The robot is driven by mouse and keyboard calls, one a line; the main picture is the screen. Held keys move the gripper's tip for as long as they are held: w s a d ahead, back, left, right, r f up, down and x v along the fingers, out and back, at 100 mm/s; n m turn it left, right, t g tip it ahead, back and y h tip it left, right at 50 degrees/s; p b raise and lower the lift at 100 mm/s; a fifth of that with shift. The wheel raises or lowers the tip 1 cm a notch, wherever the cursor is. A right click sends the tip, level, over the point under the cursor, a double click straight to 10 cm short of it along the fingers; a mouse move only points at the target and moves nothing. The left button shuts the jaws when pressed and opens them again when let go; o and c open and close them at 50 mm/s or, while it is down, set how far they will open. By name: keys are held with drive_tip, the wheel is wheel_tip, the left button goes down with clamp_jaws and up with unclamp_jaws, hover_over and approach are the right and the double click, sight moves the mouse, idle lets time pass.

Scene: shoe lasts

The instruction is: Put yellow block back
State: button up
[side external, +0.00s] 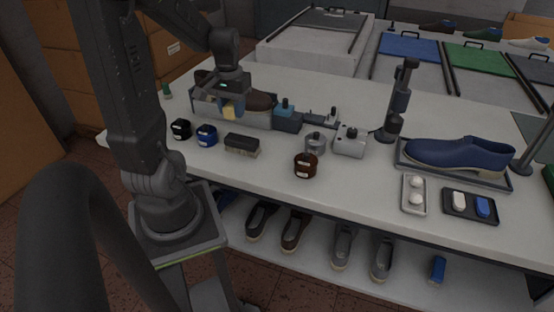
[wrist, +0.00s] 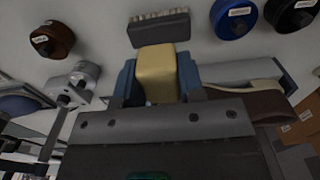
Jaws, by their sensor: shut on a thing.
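The yellow block (wrist: 157,72) is between the two blue fingers of my gripper (wrist: 158,80) in the wrist view. In the side view the block (side external: 229,113) shows below my gripper (side external: 229,108), in front of a brown shoe (side external: 262,101) in a grey tray. The gripper is shut on the block. Whether the block touches the tray or shoe behind it cannot be told. A small black tray (side external: 456,213) at the right front holds a white block (side external: 459,200) and a blue block (side external: 482,207).
A brush (side external: 242,145), a blue jar (side external: 206,135), a black jar (side external: 181,129) and a brown jar (side external: 305,165) stand near the front edge. Metal fittings (side external: 350,142) and a dark upright post (side external: 400,100) stand mid-table. A blue shoe (side external: 460,154) sits in a tray at right.

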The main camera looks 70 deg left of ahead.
wheel_tip(320, 180, down, 2)
drive_tip(key=shift+w+d+f, duration=0.1)
drive_tip(key=shift+w+f, duration=0.05)
hover_over(277, 160)
wheel_tip(277, 160, down, 7)
drive_tip(key=shift+r, duration=0.1)
drive_tip(key=shift+f, duration=2.05)
drive_tip(key=shift+f, duration=0.15)
drive_tip(key=o, duration=0.8)
